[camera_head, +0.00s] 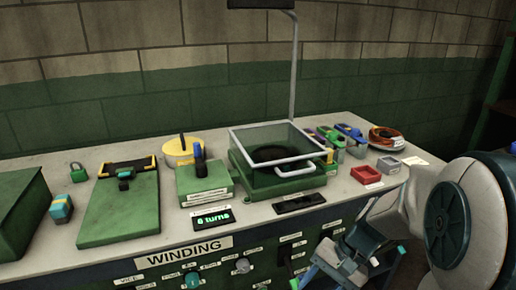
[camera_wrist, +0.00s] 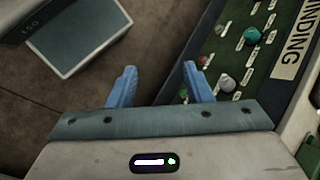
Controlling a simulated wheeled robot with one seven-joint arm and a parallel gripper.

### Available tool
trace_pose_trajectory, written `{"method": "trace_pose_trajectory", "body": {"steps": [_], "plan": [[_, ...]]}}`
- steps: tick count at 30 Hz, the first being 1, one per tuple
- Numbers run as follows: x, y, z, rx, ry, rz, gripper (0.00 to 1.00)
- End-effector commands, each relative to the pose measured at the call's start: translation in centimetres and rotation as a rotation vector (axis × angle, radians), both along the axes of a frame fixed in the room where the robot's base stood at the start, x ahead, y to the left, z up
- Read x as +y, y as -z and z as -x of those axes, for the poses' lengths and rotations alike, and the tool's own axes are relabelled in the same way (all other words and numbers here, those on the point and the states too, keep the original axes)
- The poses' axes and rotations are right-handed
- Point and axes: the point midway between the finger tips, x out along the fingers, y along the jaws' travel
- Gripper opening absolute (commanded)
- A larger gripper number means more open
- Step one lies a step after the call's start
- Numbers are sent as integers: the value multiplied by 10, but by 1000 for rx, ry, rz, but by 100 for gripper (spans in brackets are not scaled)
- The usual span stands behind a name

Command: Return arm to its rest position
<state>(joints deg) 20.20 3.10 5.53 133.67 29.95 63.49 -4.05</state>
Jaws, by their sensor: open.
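My gripper shows in the wrist view (camera_wrist: 158,85) with its two blue fingers spread apart and nothing between them. Past the fingers are the floor and the bench's front control panel (camera_wrist: 245,50). In the head view my arm is folded at the lower right, and the blue-fingered gripper (camera_head: 362,262) hangs in front of the bench, below the tabletop edge. It is partly hidden by its own links, and its fingertips are hard to make out there.
The bench top (camera_head: 150,247) carries a green board (camera_head: 120,210), a green machine with a clear guard (camera_head: 275,143), a red tray (camera_head: 366,175) and a coil of wire (camera_head: 386,137). A "WINDING" label (camera_head: 184,252) marks the panel. Floor space (camera_wrist: 100,85) lies below the gripper.

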Motion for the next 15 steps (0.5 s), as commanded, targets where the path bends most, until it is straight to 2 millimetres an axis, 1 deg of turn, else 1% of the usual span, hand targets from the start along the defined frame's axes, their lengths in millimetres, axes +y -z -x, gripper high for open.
{"method": "trace_pose_trajectory", "body": {"steps": [1,3,5,9,12,15], "plan": [[1,-28,7,-43,-49,59,46],[0,-50,16,-98,-108,139,46],[-2,-68,24,-149,-159,205,46],[-8,-112,37,-279,-268,348,46],[-12,-138,44,-368,-330,430,46],[-16,-157,48,-438,-376,490,46]]}}
